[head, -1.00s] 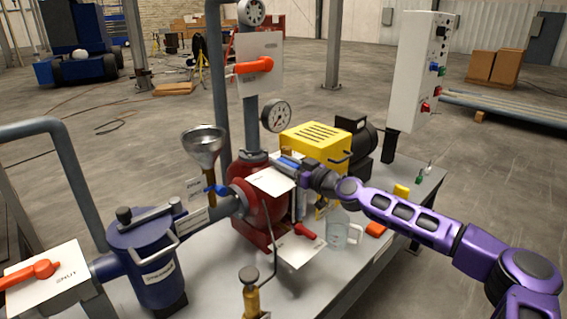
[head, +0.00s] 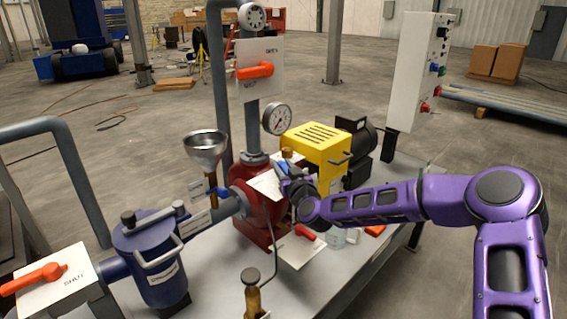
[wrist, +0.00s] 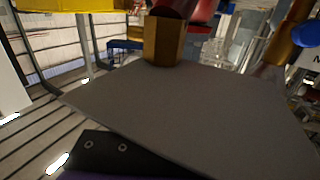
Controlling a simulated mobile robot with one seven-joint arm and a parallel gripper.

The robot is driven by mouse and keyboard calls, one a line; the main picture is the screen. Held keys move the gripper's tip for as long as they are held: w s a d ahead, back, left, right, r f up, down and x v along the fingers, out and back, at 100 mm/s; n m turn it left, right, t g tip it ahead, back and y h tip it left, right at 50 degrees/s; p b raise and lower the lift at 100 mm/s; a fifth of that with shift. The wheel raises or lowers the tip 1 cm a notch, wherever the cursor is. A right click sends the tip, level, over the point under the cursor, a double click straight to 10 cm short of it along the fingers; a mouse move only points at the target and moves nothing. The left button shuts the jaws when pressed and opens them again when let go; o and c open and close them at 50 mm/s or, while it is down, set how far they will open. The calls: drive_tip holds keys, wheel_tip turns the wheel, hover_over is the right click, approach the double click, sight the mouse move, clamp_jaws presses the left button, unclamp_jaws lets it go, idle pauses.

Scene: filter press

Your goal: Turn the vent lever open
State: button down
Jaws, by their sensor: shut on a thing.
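The vent fitting is on the red pump (head: 255,186), with a brass piece (head: 287,154) at its top. My gripper (head: 287,176) is at the fitting, just right of a small white plate (head: 264,186). A blue part (head: 281,167), which looks like the vent lever, shows at my fingertips, and my gripper is shut on it. My fingers and wrist hide most of the lever, so its exact angle is unclear. In the wrist view a grey plate fills the middle, and a brass hex fitting (wrist: 163,42) stands behind it.
A funnel (head: 206,150) and a blue strainer pot (head: 150,255) stand to the left. A pressure gauge (head: 276,118) and an orange lever (head: 256,71) are above. A yellow guard (head: 318,147) is close behind my gripper. A clear jug (head: 336,237) sits below my wrist.

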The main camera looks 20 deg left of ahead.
drive_tip(key=m+t+h+b, duration=0.1)
drive_tip(key=h, duration=0.1)
drive_tip(key=m+t+h, duration=0.1)
drive_tip(key=m+h, duration=0.1)
drive_tip(key=h, duration=0.1)
drive_tip(key=shift+s+a+r+m+b, duration=0.1)
drive_tip(key=shift+s+a+m+b, duration=0.05)
drive_tip(key=shift+a+m+b, duration=0.2)
drive_tip(key=m+h, duration=0.1)
drive_tip(key=h, duration=0.1)
drive_tip(key=m+t+h, duration=0.1)
drive_tip(key=h, duration=0.1)
drive_tip(key=shift+a+m, duration=0.15)
drive_tip(key=shift+m, duration=0.2)
drive_tip(key=m+h, duration=0.2)
drive_tip(key=h, duration=0.1)
drive_tip(key=m+g+h, duration=0.1)
drive_tip(key=m+h, duration=0.1)
drive_tip(key=h, duration=0.1)
drive_tip(key=shift+h, duration=0.4)
drive_tip(key=shift+m+g+h+p, duration=0.4)
drive_tip(key=shift+m+g+h, duration=0.2)
drive_tip(key=shift+m+h, duration=0.7)
drive_tip(key=shift+h, duration=0.4)
drive_tip(key=c, duration=0.7)
unclamp_jaws()
drive_tip(key=shift+w, duration=0.2)
